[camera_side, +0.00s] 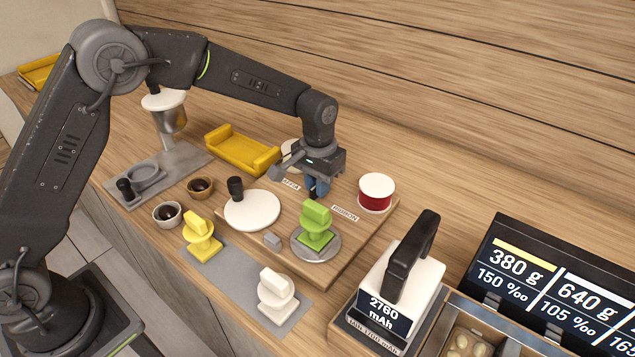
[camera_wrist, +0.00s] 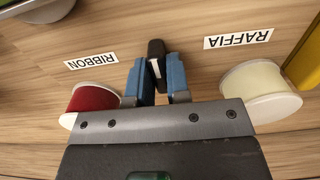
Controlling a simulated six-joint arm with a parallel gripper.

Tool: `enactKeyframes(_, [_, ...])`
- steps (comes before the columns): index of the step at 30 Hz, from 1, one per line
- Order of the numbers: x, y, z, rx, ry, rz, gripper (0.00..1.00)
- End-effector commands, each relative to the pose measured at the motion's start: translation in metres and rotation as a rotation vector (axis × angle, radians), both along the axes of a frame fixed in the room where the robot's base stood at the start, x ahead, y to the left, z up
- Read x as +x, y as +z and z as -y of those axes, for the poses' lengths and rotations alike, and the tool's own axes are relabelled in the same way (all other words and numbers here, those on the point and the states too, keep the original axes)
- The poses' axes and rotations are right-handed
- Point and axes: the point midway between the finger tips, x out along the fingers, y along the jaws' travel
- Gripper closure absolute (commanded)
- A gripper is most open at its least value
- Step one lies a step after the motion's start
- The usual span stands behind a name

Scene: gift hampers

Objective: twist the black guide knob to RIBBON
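The black guide knob (camera_wrist: 156,50) stands between the two blue fingers of my gripper (camera_wrist: 157,74) in the wrist view. It carries a white line, and its long side runs roughly along the fingers, between the two labels. The fingers appear to press on both its sides. In the side view my gripper (camera_side: 317,187) reaches down to the board and mostly hides the knob. The RIBBON label (camera_wrist: 91,61) is left of the knob in the wrist view, and it also shows in the side view (camera_side: 345,213). The RAFFIA label (camera_wrist: 238,39) is on the right.
A red spool (camera_side: 376,194) stands near RIBBON, a cream spool (camera_wrist: 260,92) near RAFFIA. On the wooden board (camera_side: 345,262) are a white disc (camera_side: 252,212) with a black handle and a green stamp-like piece (camera_side: 316,227). A yellow tray (camera_side: 240,150) lies behind.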

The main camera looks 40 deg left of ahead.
Motion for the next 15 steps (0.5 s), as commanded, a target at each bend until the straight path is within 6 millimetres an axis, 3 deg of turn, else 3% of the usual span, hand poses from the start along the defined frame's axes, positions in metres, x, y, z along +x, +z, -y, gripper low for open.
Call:
enactKeyframes(4, [0.0001,0.0002,0.0,0.0,0.0,0.0,0.96])
enactKeyframes(11, [0.0001,0.0004,-0.0001,0.0,0.006,0.001,0.96])
enactKeyframes(15, [0.0002,0.0005,-0.0002,0.0,0.122,0.001,0.96])
